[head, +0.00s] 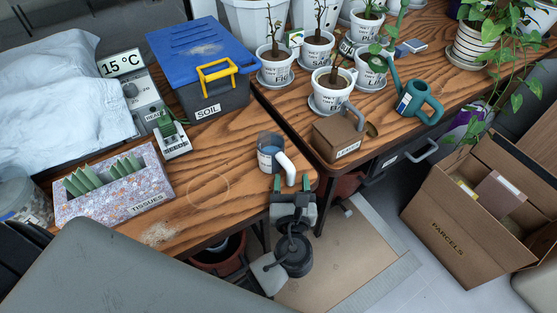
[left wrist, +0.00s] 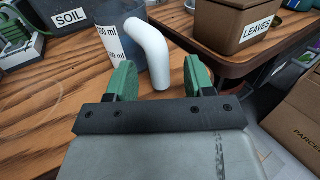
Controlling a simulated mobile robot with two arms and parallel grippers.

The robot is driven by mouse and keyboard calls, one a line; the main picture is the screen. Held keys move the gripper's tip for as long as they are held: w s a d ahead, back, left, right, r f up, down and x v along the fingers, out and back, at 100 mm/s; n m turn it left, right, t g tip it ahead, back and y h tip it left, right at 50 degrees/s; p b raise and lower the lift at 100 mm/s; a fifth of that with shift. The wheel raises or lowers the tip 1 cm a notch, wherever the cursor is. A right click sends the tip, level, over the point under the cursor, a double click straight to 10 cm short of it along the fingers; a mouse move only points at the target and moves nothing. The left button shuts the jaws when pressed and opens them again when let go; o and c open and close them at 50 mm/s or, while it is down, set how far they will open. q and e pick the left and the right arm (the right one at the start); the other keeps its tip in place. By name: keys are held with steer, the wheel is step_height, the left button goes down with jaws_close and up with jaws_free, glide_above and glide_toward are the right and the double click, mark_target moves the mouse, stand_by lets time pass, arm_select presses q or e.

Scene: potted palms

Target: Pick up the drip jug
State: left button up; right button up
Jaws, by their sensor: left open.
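The drip jug, a clear grey jug with a white ml label (head: 265,160) and a curved white handle, stands upright near the front right corner of the left wooden table. In the left wrist view the jug (left wrist: 122,42) is just ahead, its handle toward me. My left gripper (head: 291,183) is at the table's edge, open, with green fingertips pointing at the jug. In the left wrist view the handle's lower end appears between the fingers (left wrist: 160,76), with gaps on both sides. I cannot tell how deep it sits. My right gripper is not in view.
A brown LEAVES box (head: 338,140), several potted plants and a teal watering can (head: 420,100) stand on the other table. A blue-lidded SOIL bin (head: 215,95) and a TISSUES box (head: 115,188) are left of the jug. A PARCELS carton (head: 450,235) stands at right.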

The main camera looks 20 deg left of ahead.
arm_select(q)
steer(key=shift+x, duration=1)
steer(key=shift+s, duration=0.1)
steer(key=shift+c, duration=0.2)
jaws_close()
steer(key=shift+r, duration=0.1)
